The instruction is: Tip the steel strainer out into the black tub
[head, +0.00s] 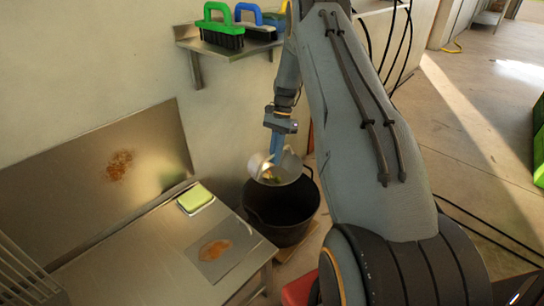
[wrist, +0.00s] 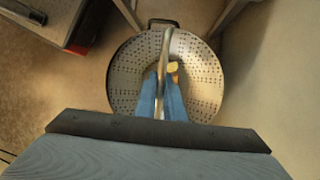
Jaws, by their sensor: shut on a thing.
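The steel strainer (head: 288,171) hangs from my gripper (head: 276,158), just above the black tub (head: 272,228) and over its back part. My blue fingers (wrist: 162,98) are shut on a metal bar that runs across the strainer's open top in the wrist view. The strainer (wrist: 125,75) shows its perforated inside there, with a small yellowish piece in it, partly behind the fingers. The tub stands low beside the steel table, its dark inside partly covered by the strainer.
The steel table (head: 160,245) stands left of the tub, with a green-and-white sponge (head: 195,198) and a brown-stained plate (head: 222,249) on it. A stained steel panel (head: 100,185) leans behind. A wall shelf (head: 215,48) with brushes is above.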

